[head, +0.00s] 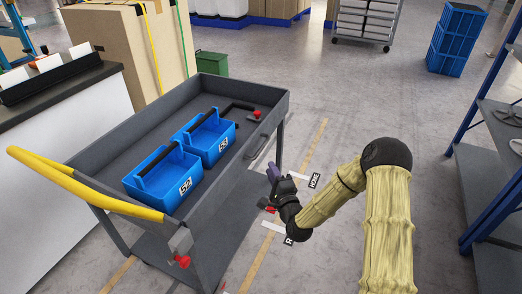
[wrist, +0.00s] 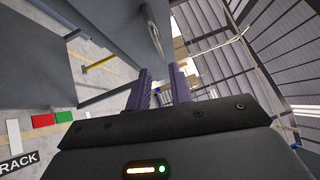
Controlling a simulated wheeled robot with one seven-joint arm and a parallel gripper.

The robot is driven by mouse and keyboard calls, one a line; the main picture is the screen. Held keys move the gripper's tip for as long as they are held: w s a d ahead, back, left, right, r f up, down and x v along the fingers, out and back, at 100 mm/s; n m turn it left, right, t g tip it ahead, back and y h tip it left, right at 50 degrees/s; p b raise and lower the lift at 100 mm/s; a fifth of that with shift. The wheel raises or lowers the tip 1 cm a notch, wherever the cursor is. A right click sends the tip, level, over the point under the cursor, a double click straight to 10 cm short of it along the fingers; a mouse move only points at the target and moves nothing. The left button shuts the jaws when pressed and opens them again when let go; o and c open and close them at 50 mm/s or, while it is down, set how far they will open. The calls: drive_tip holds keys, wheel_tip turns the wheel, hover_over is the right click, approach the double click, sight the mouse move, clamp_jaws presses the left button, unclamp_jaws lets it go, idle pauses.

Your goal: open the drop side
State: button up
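The grey cart (head: 225,82) has a long side panel (head: 215,190) facing my arm, and this side stands upright. A handle on the panel (head: 257,146) shows in the head view. In the wrist view, a pale metal handle (wrist: 153,32) sits on a grey panel above the fingers. Red-knobbed latches show at the far corner (head: 256,114) and near corner (head: 183,261). My gripper (head: 273,171) is beside the outer face of the panel, a little below the handle. Its purple fingers (wrist: 159,90) are apart with nothing seen between them. Contact with the panel cannot be told.
Two blue totes (head: 162,181) (head: 208,138) stand in the cart's tray. A yellow push bar (head: 85,186) is at the near end. A blue-framed rack (head: 490,160) stands at right. Floor between cart and rack is mostly clear, with a yellow line and labels.

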sight(261, 147)
drive_tip(key=b+x, duration=0.1)
drive_tip(key=x, duration=1)
clamp_jaws()
